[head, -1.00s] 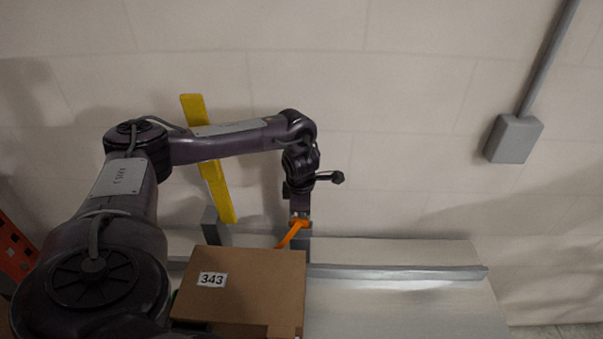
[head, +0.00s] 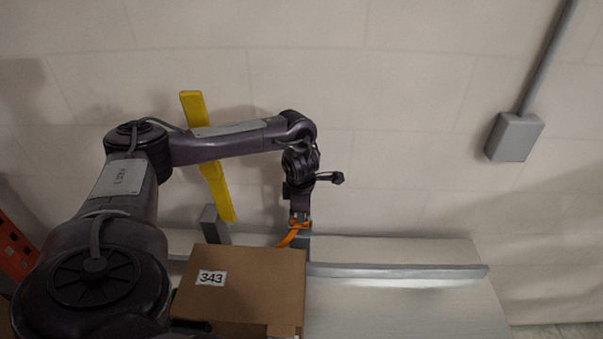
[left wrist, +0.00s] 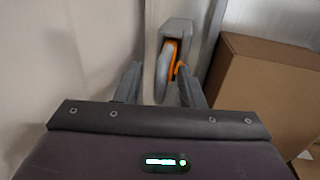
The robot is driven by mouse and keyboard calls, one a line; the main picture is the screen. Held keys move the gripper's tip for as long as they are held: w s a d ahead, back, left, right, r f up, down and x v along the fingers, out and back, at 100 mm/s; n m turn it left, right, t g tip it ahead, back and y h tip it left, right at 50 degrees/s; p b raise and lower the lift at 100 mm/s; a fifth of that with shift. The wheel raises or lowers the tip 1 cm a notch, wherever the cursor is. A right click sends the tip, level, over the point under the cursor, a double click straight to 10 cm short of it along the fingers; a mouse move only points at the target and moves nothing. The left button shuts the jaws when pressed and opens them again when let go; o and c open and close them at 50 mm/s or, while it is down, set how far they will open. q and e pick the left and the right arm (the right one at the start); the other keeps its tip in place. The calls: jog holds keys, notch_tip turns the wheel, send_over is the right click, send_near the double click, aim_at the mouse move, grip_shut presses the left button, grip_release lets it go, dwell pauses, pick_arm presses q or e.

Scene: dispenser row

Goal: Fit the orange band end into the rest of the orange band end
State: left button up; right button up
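The orange band end (head: 289,238) shows as a short orange strip just below my left gripper (head: 300,218) in the head view, behind the box. In the left wrist view the orange band (left wrist: 174,56) lies against a grey rest (left wrist: 178,27), partly covered by a rounded grey piece. My left gripper (left wrist: 160,85) points at the rest, its two fingers apart on either side of the grey piece. I see no orange clamped between the fingertips. How deep the band sits in the rest cannot be told. My right gripper is not in view.
A brown box (head: 240,287) labelled 343 stands close in front of the rest. A grey post (head: 214,225) and a yellow bar (head: 208,160) are to the left. A grey rail (head: 400,271) runs right along the pale surface, which is clear there. The wall is close behind.

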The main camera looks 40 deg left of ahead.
pick_arm(q)
jog(key=shift+r, duration=0.1)
jog(key=shift+d+r, duration=0.1)
jog(key=shift+r, duration=0.3)
notch_tip(320, 180, up, 7)
jog(key=s+p, duration=0.1)
jog(key=shift+d+f, duration=0.15)
jog(key=shift+d, duration=0.25)
